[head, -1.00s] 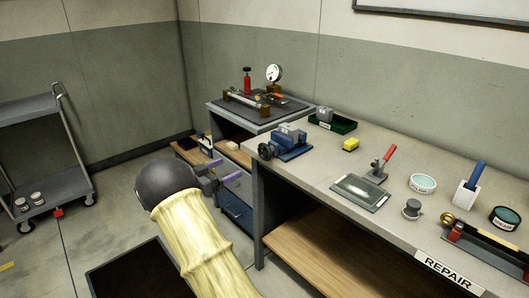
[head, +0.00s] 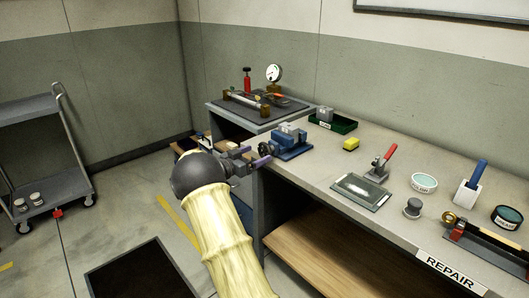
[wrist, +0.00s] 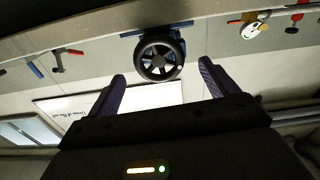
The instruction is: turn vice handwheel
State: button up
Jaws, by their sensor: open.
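The blue vice (head: 291,139) stands at the left end of the repair bench. Its dark handwheel (head: 265,152) sticks out from its left end, partly hidden by my fingers in the head view. In the wrist view the spoked black handwheel (wrist: 159,60) faces the camera, roughly centred between my fingertips. My gripper (head: 252,155) is open beside the bench end, close to the wheel. In the wrist view my gripper (wrist: 162,70) has one purple finger on each side of the wheel, with a visible gap on both sides. I cannot tell whether the fingertips reach past the rim.
A lower bench with a gauge (head: 273,73) stands behind.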

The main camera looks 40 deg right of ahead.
aim_at(264, 152)
jog(key=d, duration=0.5)
jog(key=shift+w, duration=0.2)
jog(key=shift+c, duration=0.5)
jog(key=c, duration=0.9)
jog(key=shift+m+b, duration=0.3)
jog(key=shift+m, duration=0.1)
jog(key=m+b, duration=0.1)
jog(key=m, duration=0.3)
jog(key=shift+s+f+b, duration=0.1)
jog(key=shift+f+b, duration=0.05)
jog(key=shift+b, duration=0.25)
jog(key=m+b, duration=0.2)
jog(key=m, duration=0.2)
jog(key=shift+m, duration=0.4)
